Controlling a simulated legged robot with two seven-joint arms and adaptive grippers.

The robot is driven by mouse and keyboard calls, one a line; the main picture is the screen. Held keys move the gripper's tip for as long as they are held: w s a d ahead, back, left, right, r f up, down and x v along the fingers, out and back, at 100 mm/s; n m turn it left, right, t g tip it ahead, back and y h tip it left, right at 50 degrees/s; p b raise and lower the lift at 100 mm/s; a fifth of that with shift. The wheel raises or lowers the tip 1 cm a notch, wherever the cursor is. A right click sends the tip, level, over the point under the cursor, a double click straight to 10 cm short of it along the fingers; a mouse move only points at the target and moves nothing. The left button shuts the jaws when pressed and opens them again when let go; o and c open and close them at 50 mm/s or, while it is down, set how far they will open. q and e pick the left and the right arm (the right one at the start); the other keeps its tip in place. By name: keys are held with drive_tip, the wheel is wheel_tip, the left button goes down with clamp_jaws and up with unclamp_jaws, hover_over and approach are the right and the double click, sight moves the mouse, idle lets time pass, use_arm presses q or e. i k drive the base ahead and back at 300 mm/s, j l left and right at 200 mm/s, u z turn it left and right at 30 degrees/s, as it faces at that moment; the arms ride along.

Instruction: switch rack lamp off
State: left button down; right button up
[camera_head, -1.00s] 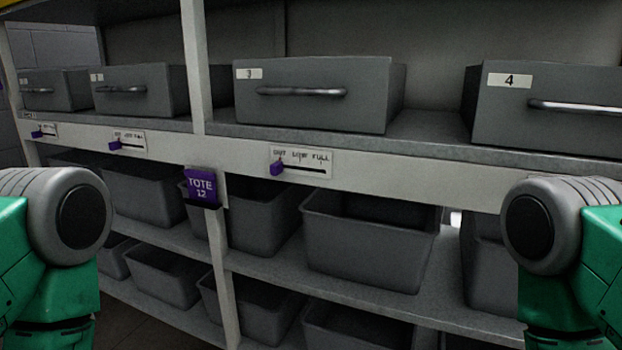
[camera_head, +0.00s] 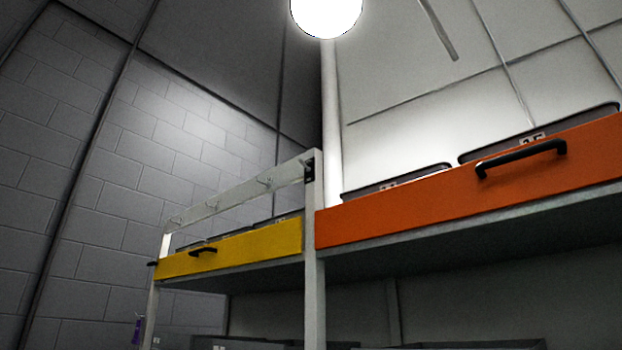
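A round lamp (camera_head: 326,12) glows bright white at the top of the view, partly cut off by the upper edge. It sits on top of a pale upright pole (camera_head: 332,120) behind the rack. A small black fitting (camera_head: 309,171), which may be a switch, is on the upper end of the rack's front post (camera_head: 314,270). Neither of my grippers shows in the view.
The rack's top shelf has an orange front panel (camera_head: 440,190) with a black handle (camera_head: 521,157) and a yellow panel (camera_head: 235,250) with a smaller handle (camera_head: 203,251). Hooks (camera_head: 264,181) line a rail above the yellow panel. A block wall (camera_head: 150,150) stands at left.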

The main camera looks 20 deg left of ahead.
sight(301, 161)
drive_tip(key=j+z, duration=0.85)
drive_tip(key=j, duration=0.5)
drive_tip(key=k+j+z, duration=0.15)
drive_tip(key=j, duration=0.3)
drive_tip(key=k+j, duration=0.1)
drive_tip(key=j, duration=0.4)
drive_tip(key=k+j+z, duration=0.15)
drive_tip(key=j, duration=0.8)
drive_tip(key=k+z, duration=0.05)
